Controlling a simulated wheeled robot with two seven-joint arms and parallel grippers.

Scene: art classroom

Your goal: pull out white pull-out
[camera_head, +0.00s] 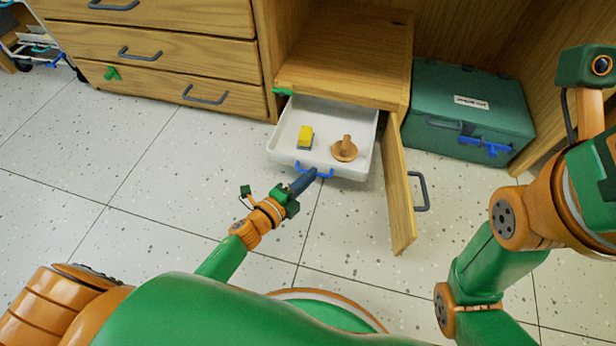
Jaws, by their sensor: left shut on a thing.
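The white pull-out (278,152) is a shallow white tray below the wooden shelf, and it stands part way out of the cabinet. A blue handle (326,174) is on its front. My left gripper (303,181) is at the left part of that handle and shut on it. Inside the pull-out lie a yellow and grey block (305,138) and a tan wooden piece with a knob (344,149). My right arm is at the right side, and its gripper's fingertips do not show.
A wooden door (397,190) with a grey handle stands open just right of the pull-out. A green case (470,110) with a label and blue latch is behind it. Wooden drawers (165,50) are at the left. The speckled floor in front is clear.

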